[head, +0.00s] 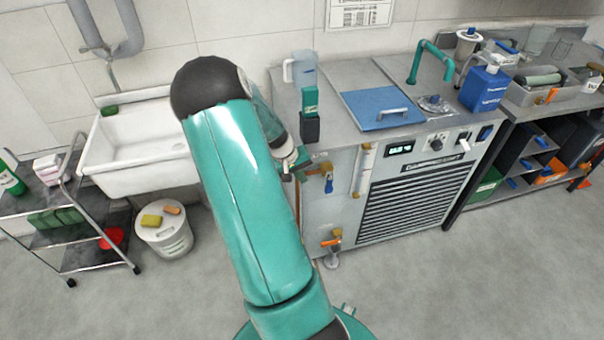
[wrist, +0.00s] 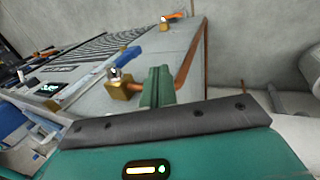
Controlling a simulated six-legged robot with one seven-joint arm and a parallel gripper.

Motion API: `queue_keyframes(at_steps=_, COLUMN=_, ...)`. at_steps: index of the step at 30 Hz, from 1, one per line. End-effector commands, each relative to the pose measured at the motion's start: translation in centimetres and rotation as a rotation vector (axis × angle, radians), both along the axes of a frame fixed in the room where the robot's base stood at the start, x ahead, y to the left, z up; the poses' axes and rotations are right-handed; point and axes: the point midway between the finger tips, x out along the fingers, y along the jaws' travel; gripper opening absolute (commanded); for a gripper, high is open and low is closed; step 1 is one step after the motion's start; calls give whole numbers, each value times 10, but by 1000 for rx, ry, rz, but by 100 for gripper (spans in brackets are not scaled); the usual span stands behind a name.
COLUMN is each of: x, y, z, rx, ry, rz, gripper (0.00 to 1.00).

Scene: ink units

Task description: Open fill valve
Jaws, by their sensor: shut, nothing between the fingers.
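The front of a grey machine carries a brass valve with a blue lever (head: 328,185), near its upper left corner; I take this for the fill valve. The lever hangs down from the brass body. In the wrist view the brass body (wrist: 120,90) and blue lever (wrist: 126,56) lie just left of my fingers. A copper pipe (wrist: 190,60) runs beside it along the machine's edge. My gripper (head: 299,166) is beside the valve, on its left in the head view. In the wrist view its green fingers (wrist: 158,84) are together and empty. I cannot tell whether they touch the valve.
A lower brass valve with an orange handle (head: 332,242) sits near the floor. A sight tube (head: 362,170) with brass fittings is right of the blue lever. A blue lid (head: 380,106) and a jug (head: 301,68) are on top. A bucket (head: 164,230) stands left on the floor.

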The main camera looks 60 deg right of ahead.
Motion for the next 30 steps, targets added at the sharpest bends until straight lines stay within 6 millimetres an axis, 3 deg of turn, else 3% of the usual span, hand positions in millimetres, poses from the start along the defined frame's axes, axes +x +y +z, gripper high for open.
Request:
queue_keyframes(at_steps=10, x=-20, y=-19, z=-63, rx=1, ry=1, rz=0, gripper=0)
queue_keyframes(at_steps=18, x=-43, y=-43, z=-60, rx=1, ry=-1, rz=0, gripper=0)
queue_keyframes(at_steps=30, x=-44, y=-44, z=-59, rx=0, ry=0, rz=2, gripper=0)
